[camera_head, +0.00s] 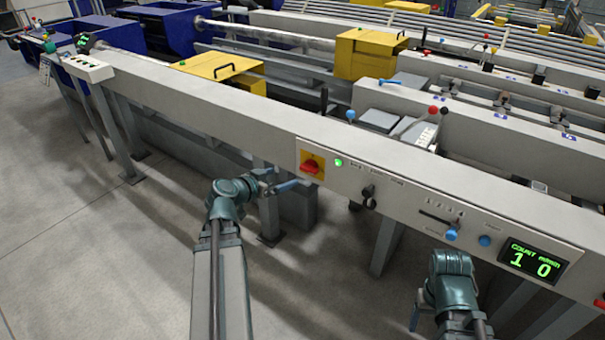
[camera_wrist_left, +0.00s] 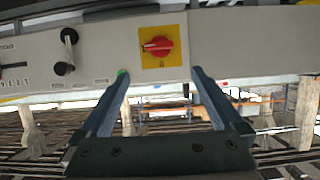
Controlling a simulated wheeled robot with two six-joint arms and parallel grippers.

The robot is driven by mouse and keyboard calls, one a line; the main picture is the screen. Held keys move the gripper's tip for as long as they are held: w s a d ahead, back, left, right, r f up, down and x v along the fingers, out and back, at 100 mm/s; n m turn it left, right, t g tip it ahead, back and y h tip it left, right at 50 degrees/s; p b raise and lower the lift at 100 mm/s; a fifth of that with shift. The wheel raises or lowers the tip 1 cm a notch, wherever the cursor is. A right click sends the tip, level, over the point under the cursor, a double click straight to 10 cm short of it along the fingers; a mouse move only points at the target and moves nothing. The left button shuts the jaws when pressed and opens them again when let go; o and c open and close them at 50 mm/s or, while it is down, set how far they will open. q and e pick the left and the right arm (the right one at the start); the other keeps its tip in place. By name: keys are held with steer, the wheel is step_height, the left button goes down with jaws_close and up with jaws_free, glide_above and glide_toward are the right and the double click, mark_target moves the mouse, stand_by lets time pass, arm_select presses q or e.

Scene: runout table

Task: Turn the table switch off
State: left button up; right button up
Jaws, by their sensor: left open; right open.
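The table switch is a red rotary knob on a yellow plate (camera_head: 312,164), set in the grey front panel. In the left wrist view, the red knob (camera_wrist_left: 158,46) lies about level, with a small mark below it on the plate. A green lamp (camera_head: 338,162) beside the switch is lit. My left gripper (camera_head: 285,185) is open and empty, just in front of and below the switch. In the left wrist view its two fingers (camera_wrist_left: 159,73) are apart, short of the plate and not touching the knob. My right gripper (camera_head: 416,312) is open, low before the panel, partly hidden.
Right of the switch, the panel has a black knob (camera_head: 368,197), a lever with a blue knob (camera_head: 452,234), a blue button (camera_head: 485,240) and a green counter display (camera_head: 533,260). Table legs stand under the beam. The floor (camera_head: 70,240) at left is clear.

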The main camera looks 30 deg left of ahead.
mark_target(307, 169)
arm_select(q)
steer(key=b+x, duration=0.5)
steer(key=x, duration=0.7)
steer(key=shift+w+d+f, duration=0.1)
steer(key=shift+w+f, duration=0.15)
steer(key=shift+w, duration=0.05)
steer(key=shift+w+d+f, duration=0.1)
steer(key=shift+w+f, duration=0.05)
steer(key=shift+w, duration=0.4)
steer(key=c, duration=1.2)
